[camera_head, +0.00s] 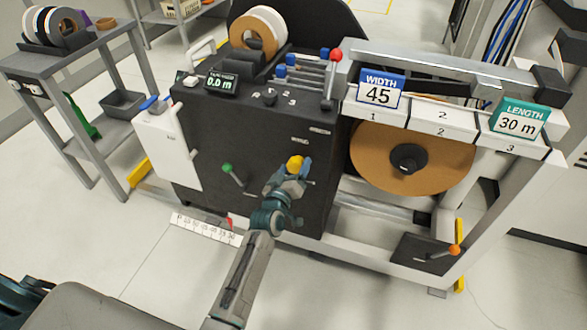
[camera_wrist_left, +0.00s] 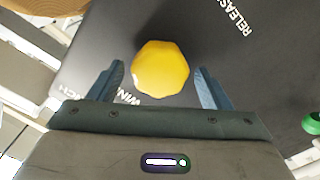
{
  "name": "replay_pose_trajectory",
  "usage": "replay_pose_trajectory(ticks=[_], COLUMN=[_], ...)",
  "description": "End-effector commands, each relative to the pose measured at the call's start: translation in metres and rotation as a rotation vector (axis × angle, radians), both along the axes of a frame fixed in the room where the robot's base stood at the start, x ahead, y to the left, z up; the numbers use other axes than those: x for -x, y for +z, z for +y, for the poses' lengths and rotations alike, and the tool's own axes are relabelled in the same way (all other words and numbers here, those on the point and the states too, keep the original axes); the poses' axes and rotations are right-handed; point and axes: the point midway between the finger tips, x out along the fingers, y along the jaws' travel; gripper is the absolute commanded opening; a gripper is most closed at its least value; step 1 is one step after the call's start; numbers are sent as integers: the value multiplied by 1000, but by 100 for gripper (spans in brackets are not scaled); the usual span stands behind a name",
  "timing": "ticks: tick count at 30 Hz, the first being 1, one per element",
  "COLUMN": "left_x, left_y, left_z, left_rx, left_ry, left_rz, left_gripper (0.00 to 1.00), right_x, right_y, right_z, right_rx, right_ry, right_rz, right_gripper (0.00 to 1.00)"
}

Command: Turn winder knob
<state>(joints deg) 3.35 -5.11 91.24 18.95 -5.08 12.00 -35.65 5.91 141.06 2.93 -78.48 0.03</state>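The yellow winder knob (camera_head: 294,163) is on the dark front panel of the machine, low and right of its middle. In the left wrist view it shows as a yellow many-sided knob (camera_wrist_left: 160,68) beside printed letters that are partly covered. My left gripper (camera_head: 298,168) is at the knob. In the left wrist view the blue fingers of my left gripper (camera_wrist_left: 163,78) stand apart, one on each side of the knob, with a visible gap to it on both sides. My right gripper is not in view.
A green-tipped lever (camera_head: 228,168) sticks out left of the knob. A red-tipped lever (camera_head: 335,56) stands above. A brown roll (camera_head: 385,170) hangs at right, under the WIDTH 45 sign (camera_head: 380,91) and LENGTH 30 m sign (camera_head: 519,119). A display (camera_head: 221,83) reads 0.0 m.

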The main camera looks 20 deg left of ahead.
Motion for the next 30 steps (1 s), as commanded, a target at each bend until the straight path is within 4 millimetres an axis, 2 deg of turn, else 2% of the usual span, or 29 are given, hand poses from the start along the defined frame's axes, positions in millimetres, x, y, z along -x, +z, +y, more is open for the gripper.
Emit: replay_pose_trajectory(ticks=[8, 11, 21, 25, 30], left_x=[5, 18, 83, 99, 108], left_y=[-1, -1, -2, -2, 0], left_z=[0, 1, 3, 3, 4], left_rx=[0, 1, 0, 0, 0], left_ry=[0, 0, 0, 1, 0], left_rz=[0, 1, 1, 1, 0], left_gripper=[72, 72, 72, 72, 72], right_x=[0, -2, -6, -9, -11], right_y=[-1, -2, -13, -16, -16], right_z=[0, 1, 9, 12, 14], right_rx=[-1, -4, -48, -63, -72], right_ry=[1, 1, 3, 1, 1], right_rz=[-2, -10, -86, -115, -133], right_gripper=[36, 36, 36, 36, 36])
